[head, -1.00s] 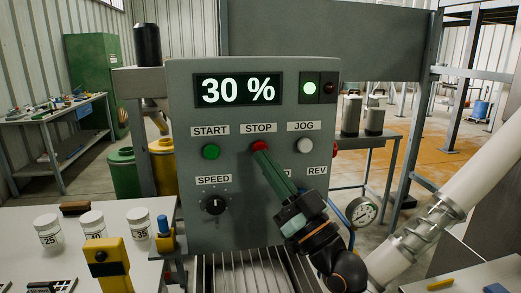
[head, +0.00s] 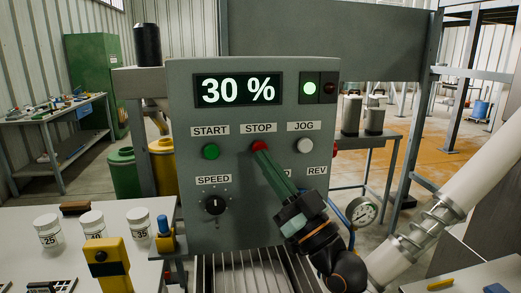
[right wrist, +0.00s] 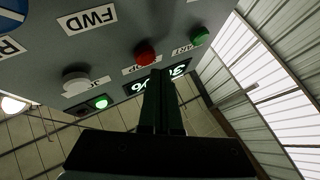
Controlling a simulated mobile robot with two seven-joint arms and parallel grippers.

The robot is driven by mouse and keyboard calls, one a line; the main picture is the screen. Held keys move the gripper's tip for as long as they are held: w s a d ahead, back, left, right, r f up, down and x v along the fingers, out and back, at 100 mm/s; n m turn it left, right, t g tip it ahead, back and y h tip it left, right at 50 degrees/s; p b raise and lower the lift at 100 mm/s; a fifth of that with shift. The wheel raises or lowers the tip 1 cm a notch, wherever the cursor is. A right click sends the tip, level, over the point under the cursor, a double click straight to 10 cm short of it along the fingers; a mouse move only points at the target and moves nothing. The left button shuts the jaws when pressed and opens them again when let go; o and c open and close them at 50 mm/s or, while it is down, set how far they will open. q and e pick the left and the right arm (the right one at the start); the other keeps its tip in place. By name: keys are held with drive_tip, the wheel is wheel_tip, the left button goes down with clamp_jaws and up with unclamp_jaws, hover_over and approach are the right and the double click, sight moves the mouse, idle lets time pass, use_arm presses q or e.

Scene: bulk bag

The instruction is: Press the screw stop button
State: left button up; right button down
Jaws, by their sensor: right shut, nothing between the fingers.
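The grey control panel (head: 250,210) faces me. The red button (head: 258,144) under the STOP label (head: 258,128) is partly covered by my right gripper (head: 263,153). Its green-grey fingers are shut and empty, with their tips at the button's lower edge. In the right wrist view the red button (right wrist: 145,55) stands out from the panel just beyond the fingertips (right wrist: 161,72). I cannot tell whether they touch it. The display (head: 238,90) reads 30 %, the green lamp (head: 310,88) is lit and the red lamp (head: 330,88) is dark. My left gripper is out of view.
A green START button (head: 211,152) and a white JOG button (head: 305,146) flank the red one. A black SPEED knob (head: 215,205) is below. Another red button (head: 338,146) projects at the panel's right side. White jars (head: 92,224) stand on the left table.

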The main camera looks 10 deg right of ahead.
drive_tip(key=shift+w, duration=0.4)
drive_tip(key=shift+w, duration=0.55)
idle(0.7)
drive_tip(key=shift+s, duration=0.1)
drive_tip(key=shift+s+p, duration=0.3)
drive_tip(key=shift+s, duration=0.55)
drive_tip(key=s+p, duration=0.2)
drive_tip(key=s, duration=0.3)
idle(0.3)
